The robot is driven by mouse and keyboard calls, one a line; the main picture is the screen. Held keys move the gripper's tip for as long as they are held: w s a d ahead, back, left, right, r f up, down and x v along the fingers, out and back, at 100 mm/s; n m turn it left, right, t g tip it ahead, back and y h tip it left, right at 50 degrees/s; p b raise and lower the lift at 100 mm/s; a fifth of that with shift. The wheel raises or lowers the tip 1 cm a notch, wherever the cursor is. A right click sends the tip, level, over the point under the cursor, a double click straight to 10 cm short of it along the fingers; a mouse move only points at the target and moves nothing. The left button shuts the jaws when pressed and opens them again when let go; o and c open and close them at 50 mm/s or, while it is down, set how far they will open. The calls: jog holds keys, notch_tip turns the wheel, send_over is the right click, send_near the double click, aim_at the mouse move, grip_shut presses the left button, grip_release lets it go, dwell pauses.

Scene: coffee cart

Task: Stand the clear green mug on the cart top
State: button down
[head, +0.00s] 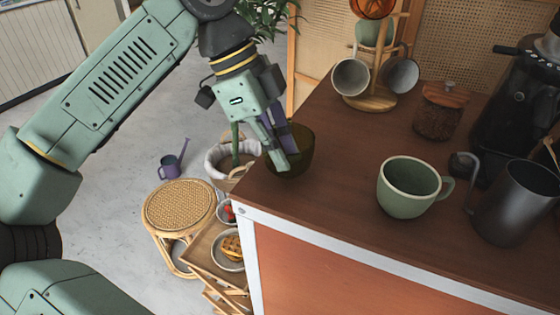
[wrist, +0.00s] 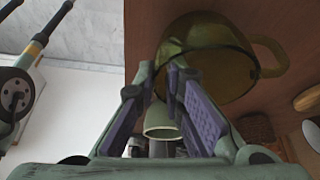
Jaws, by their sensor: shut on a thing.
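The clear green mug (head: 303,152), olive-tinted and see-through, is at the near left corner of the wooden cart top (head: 335,205). It looks upright, but I cannot tell whether its base touches the wood. My gripper (head: 284,160) comes down from the upper left and is shut on the mug's wall. In the wrist view, the mug (wrist: 222,62) shows its rim and its handle at the right, with my purple-padded fingers (wrist: 172,82) at its rim. The fingers hide part of the mug in the head view.
An opaque pale green mug (head: 405,192) stands right of the clear one, beside a metal pitcher (head: 513,205). A mug tree (head: 370,98), a jar (head: 438,112) and a dark grinder (head: 515,105) stand farther back. The wood between them is clear. A wicker stool (head: 180,210) is left below.

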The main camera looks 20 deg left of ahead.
jog(key=shift+f, duration=0.75)
jog(key=shift+r, duration=0.2)
jog(key=c, duration=1.7)
grip_release()
jog(key=shift+f, duration=0.1)
